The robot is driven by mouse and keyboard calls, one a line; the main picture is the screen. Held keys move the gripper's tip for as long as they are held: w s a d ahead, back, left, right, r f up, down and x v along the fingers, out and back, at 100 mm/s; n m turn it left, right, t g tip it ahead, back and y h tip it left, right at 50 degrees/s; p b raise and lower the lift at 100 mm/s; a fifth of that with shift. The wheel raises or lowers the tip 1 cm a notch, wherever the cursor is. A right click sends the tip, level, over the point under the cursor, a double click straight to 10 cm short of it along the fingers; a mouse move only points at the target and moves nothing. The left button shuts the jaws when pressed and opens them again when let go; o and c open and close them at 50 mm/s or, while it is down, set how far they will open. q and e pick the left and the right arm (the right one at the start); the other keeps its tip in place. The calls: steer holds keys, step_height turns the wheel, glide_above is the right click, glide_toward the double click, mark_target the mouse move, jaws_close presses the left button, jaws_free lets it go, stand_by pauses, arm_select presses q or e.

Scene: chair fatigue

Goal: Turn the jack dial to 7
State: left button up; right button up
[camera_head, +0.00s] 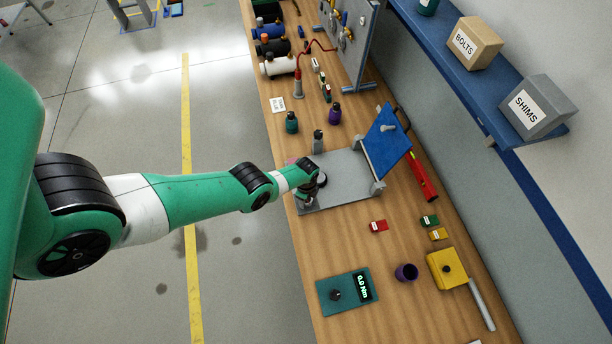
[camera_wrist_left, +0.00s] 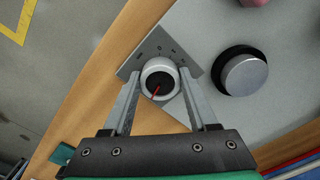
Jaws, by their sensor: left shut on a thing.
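The jack dial (camera_wrist_left: 152,68) is a round knob with a pale rim and a black face carrying a red pointer. It sits on a grey bracket (camera_wrist_left: 133,66) at a corner of the grey plate (camera_head: 350,170). The pointer slants toward the lower left of the left wrist view. In the head view my left gripper (camera_head: 307,192) is over the plate's left edge and hides the dial. My right gripper is not in view.
A silver knob with a black base (camera_wrist_left: 245,75) is right of the dial. A tilted blue panel (camera_head: 388,140) rises at the plate's right. A small dark bottle (camera_head: 318,142) stands behind my gripper. A teal meter (camera_head: 333,309) reading 0.0 Nm and a purple cup (camera_head: 406,272) are nearer.

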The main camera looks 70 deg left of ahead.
arm_select(q)
steer(key=o, duration=1.4)
